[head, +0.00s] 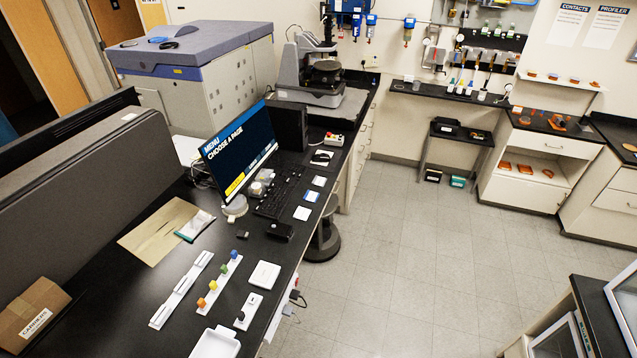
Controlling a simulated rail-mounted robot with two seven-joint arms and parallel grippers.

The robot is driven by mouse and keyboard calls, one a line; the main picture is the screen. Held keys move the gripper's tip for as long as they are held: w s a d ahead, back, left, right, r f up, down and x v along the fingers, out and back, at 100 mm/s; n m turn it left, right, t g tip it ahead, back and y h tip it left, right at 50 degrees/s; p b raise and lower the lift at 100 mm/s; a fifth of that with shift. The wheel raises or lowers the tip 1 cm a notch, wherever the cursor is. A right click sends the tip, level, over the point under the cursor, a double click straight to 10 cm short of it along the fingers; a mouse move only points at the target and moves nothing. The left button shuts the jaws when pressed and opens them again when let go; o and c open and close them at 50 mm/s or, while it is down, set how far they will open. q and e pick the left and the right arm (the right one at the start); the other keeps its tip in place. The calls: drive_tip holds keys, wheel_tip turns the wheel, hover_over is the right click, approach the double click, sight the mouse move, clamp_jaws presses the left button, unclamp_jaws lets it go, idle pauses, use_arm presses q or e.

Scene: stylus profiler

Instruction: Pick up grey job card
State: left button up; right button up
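No card on the black bench (200,320) shows clearly as grey. Three small pale cards lie in a row right of the keyboard: a far card (319,181), a middle card with a blue border (311,196) and a near card (302,213). Their print is too small to read, so I cannot tell which is the grey job card. They lie flat and apart from each other, near the bench's right edge. Neither of my grippers is in the head view.
A monitor (238,150) and keyboard (281,192) stand left of the cards, with a black box (279,231) nearby. White strips, coloured knobs and a white tray (215,344) occupy the near bench. A cardboard box (32,312) sits at left.

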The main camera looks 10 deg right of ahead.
use_arm(q)
drive_tip(key=shift+o, duration=0.4)
drive_tip(key=o, duration=1)
